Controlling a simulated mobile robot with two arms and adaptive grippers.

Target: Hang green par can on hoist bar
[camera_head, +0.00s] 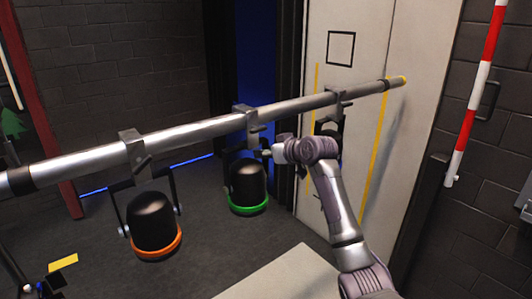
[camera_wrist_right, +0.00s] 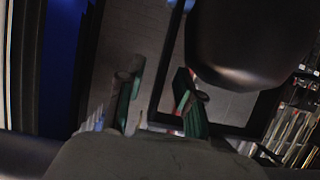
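The green par can (camera_head: 249,183), a black can with a green front ring, hangs upright below the hoist bar (camera_head: 200,131). Its grey clamp (camera_head: 246,121) sits over the bar. My right gripper (camera_head: 264,153) is beside the can's yoke, just under the bar. In the right wrist view the two fingers of my right gripper (camera_wrist_right: 158,100) are apart, with a dark yoke arm (camera_wrist_right: 167,68) showing between them. I cannot tell whether they touch it. The can's black body (camera_wrist_right: 240,45) fills the upper right there.
A par can with an orange ring (camera_head: 155,225) hangs on the bar to the left. Another clamp (camera_head: 338,98) is on the bar to the right, its fixture partly hidden by my arm. A red and white pole (camera_head: 475,90) stands right. Floor below is mostly clear.

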